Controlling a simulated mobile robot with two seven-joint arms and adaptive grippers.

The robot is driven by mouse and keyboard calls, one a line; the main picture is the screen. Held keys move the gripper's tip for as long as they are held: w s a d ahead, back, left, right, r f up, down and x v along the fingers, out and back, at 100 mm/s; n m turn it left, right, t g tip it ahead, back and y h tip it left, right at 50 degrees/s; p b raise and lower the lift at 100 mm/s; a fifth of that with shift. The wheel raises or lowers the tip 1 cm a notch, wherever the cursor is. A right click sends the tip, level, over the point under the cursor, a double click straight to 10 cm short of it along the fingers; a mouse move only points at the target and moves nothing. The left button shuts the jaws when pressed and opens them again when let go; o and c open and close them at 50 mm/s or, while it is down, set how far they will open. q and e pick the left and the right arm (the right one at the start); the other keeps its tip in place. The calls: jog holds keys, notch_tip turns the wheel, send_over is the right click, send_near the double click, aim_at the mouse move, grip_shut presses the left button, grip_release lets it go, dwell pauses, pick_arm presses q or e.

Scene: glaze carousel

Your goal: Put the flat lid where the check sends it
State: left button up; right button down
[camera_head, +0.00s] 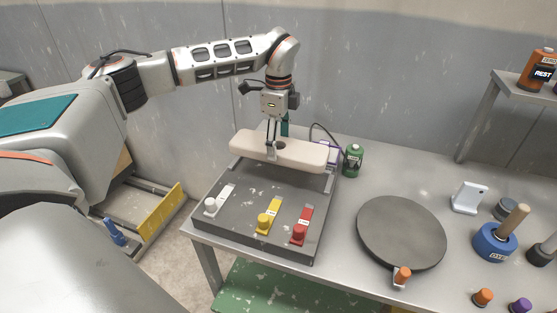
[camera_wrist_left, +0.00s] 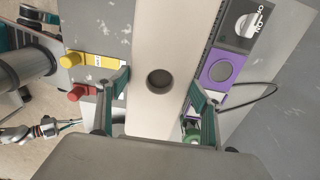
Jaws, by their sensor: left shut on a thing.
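The flat lid looks like the long pale slab with rounded ends (camera_head: 305,153), with a dark round hole (camera_wrist_left: 160,81) in its middle. It lies level across the back of a grey panel (camera_head: 255,190), at two light brackets. I cannot tell whether it touches them. My left gripper (camera_head: 272,153) comes down from above and is shut on the slab; in the left wrist view its fingers lie along the slab's two sides. The panel carries white (camera_head: 211,205), yellow (camera_head: 264,222) and red (camera_head: 299,234) knobs on coloured strips. What appears to be my right gripper (camera_wrist_left: 62,127) shows small in the left wrist view.
A purple-fronted box (camera_wrist_left: 218,68) with a dial and a green bottle (camera_head: 353,161) stand behind the slab. A dark round turntable (camera_head: 402,232) has an orange-topped piece (camera_head: 402,276) at its front edge. A blue weight (camera_head: 494,243) and small pots are at right. A shelf (camera_head: 520,87) holds an orange REST bottle (camera_head: 539,70).

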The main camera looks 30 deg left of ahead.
pick_arm(q)
notch_tip(320, 180, up, 12)
jog(key=shift+f, duration=0.25)
jog(key=shift+d, duration=0.1)
